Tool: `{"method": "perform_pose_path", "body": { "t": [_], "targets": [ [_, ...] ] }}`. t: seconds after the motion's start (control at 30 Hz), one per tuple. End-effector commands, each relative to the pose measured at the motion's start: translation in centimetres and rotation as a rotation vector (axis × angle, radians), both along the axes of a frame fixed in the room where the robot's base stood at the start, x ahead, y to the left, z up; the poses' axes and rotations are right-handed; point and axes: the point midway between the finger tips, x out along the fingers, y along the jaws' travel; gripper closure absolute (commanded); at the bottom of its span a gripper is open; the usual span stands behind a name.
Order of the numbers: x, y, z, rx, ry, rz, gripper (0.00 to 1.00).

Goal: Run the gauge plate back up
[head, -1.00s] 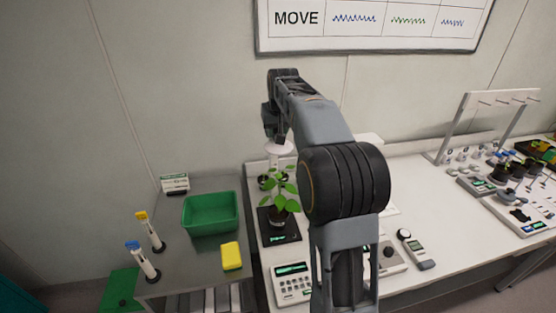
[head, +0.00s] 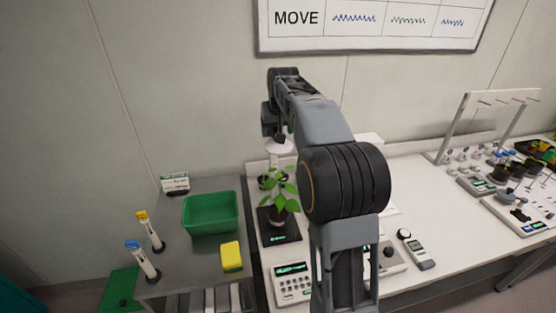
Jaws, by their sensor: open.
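A white round plate (head: 279,147) shows above a leafy potted plant (head: 281,190), below the end of my arm; I take it for the gauge plate. The plant stands on a black scale-like base (head: 278,236) on the white bench. My gripper (head: 277,136) is at the far end of the arm, just above the white plate. Its fingers are small and dark here, and whether they touch the plate cannot be told. My arm hides what lies behind and to the right of the plant.
A green bin (head: 210,213), a yellow sponge-like block (head: 232,256) and two capped tubes stand on the grey table at left. A keypad device (head: 293,284) sits in front of the plant. A handheld meter (head: 413,250) lies right of my arm. A peg rack (head: 488,120) stands farther right.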

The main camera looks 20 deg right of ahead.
Motion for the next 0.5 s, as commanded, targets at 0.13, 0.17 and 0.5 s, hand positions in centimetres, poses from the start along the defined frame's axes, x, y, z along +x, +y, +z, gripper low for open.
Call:
{"method": "perform_pose_path", "body": {
  "t": [0.13,0.17,0.5],
  "targets": [
    [-0.3,0.1,0.8,-0.001,-0.003,0.000,0.26],
    [-0.4,0.1,1.0,-0.001,-0.003,0.000,0.26],
    [-1.2,0.2,3.0,0.000,-0.002,0.000,0.26]
  ]
}}
